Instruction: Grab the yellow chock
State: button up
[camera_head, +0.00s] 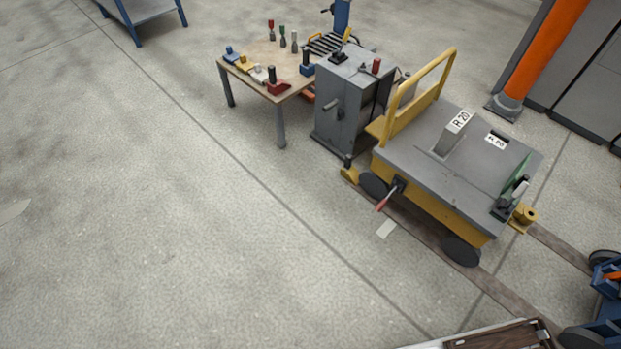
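A small yellow block (348,174) with a dark knob sits on the floor by the cart's left wheel, at the foot of the grey cabinet. A second yellow piece (525,216) sits low at the cart's right end. A small yellow block (243,63) also lies on the wooden table, between a blue block (231,54) and a whitish one (259,75). I cannot tell for sure which of these is the yellow chock. My gripper is not in view.
The grey and yellow cart (415,155) stands on a dark floor strip, a red-tipped lever (383,201) sticking out. The grey cabinet (340,115) stands between it and the table (290,96). A blue wheeled thing (609,290) is at the right edge. The left floor is clear.

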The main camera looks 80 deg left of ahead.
aim_at(348, 172)
jog(key=u, duration=2.95)
jog(key=i+j, duration=0.1)
jog(key=j, duration=0.3)
jog(key=i+j, duration=0.1)
jog(key=j, duration=0.3)
jog(key=i+j, duration=0.1)
jog(key=j, duration=0.3)
jog(key=i+j, duration=0.1)
jog(key=j, duration=0.3)
